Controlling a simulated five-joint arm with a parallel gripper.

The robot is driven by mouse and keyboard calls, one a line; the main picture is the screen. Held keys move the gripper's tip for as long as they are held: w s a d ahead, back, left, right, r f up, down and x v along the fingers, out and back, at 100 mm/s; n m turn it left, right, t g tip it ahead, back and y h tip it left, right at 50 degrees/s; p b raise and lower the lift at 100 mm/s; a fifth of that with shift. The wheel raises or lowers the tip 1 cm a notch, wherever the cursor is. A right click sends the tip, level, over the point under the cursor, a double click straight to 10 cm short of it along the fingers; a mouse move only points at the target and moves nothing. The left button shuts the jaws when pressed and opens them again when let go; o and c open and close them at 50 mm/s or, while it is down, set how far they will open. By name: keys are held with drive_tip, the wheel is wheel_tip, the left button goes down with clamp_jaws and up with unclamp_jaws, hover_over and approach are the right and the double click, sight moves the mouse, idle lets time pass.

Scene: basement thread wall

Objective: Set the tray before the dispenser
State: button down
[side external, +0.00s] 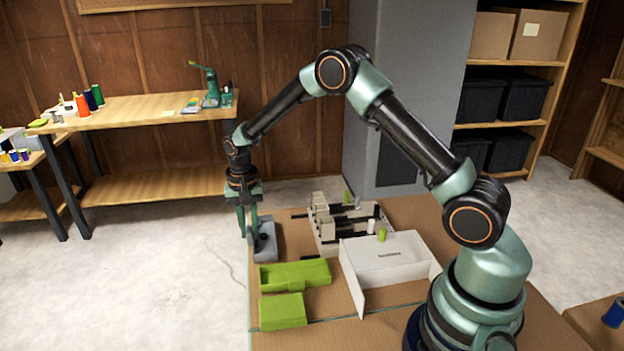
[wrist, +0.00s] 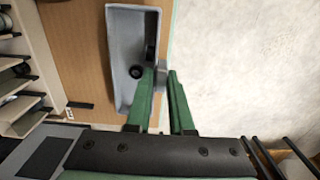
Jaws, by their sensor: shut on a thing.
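A grey tray (side external: 268,246) lies at the left edge of the brown work surface, with dark round items inside. In the wrist view the tray (wrist: 124,40) is long and narrow. My gripper (side external: 249,232) points down at the tray's left side. In the wrist view my gripper (wrist: 161,78) is shut on a small grey tab at the tray's side. The fingers hide part of that side. A pale rack with upright blocks and dark rods (side external: 327,226), which looks like the dispenser, stands right of the tray. Its side shows at the wrist view's left (wrist: 22,60).
Two green boxes, one (side external: 295,275) behind the other (side external: 283,311), lie nearer the front. Bare surface shows between the tray and the rack.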

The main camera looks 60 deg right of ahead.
drive_tip(key=shift+f, duration=0.1)
drive_tip(key=c, duration=0.7)
unclamp_jaws()
drive_tip(key=shift+r, duration=3.55)
